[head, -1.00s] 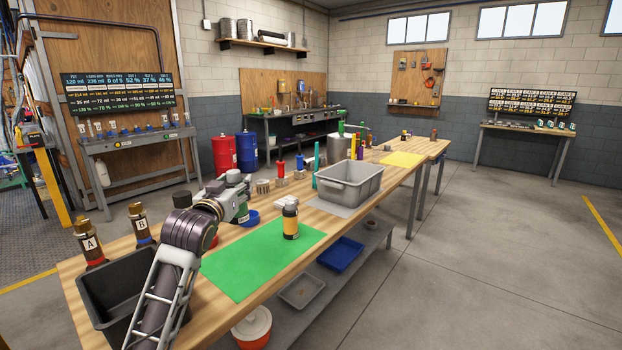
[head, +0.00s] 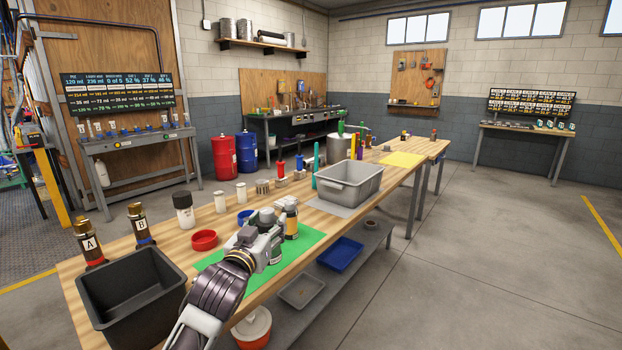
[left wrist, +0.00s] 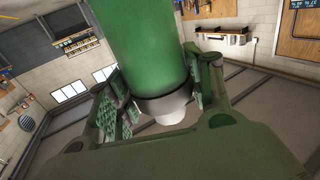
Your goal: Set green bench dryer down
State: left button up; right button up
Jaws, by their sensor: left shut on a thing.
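My left gripper (head: 274,234) is low over the green mat (head: 312,236) on the wooden bench (head: 175,258). It is shut on the green bench dryer, whose green cylinder (left wrist: 146,48) with a dark collar and pale end fills the middle of the left wrist view, between the two fingers. In the head view the gripper hides most of the dryer, and I cannot tell whether it touches the mat. A yellow and black bottle (head: 291,220) stands on the mat just beyond the gripper. My right gripper is not in view.
A black bin (head: 92,300) and bottles A (head: 89,243) and B (head: 140,224) are at the near left. A red ring (head: 204,240), a blue ring (head: 246,217) and a black-lidded jar (head: 184,211) line the far side. A grey tub (head: 348,195) stands right of the mat.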

pick_arm(q)
jog(key=s+d+f, duration=0.1)
jog(key=s+f, duration=0.2)
jog(key=f, duration=0.5)
jog(key=s+d+f+h, duration=0.1)
jog(key=s+d+f, duration=0.1)
jog(key=f, duration=0.7)
jog(key=shift+s+d+m, duration=0.3)
jog(key=shift+s+m, duration=0.1)
jog(key=shift+s, duration=0.4)
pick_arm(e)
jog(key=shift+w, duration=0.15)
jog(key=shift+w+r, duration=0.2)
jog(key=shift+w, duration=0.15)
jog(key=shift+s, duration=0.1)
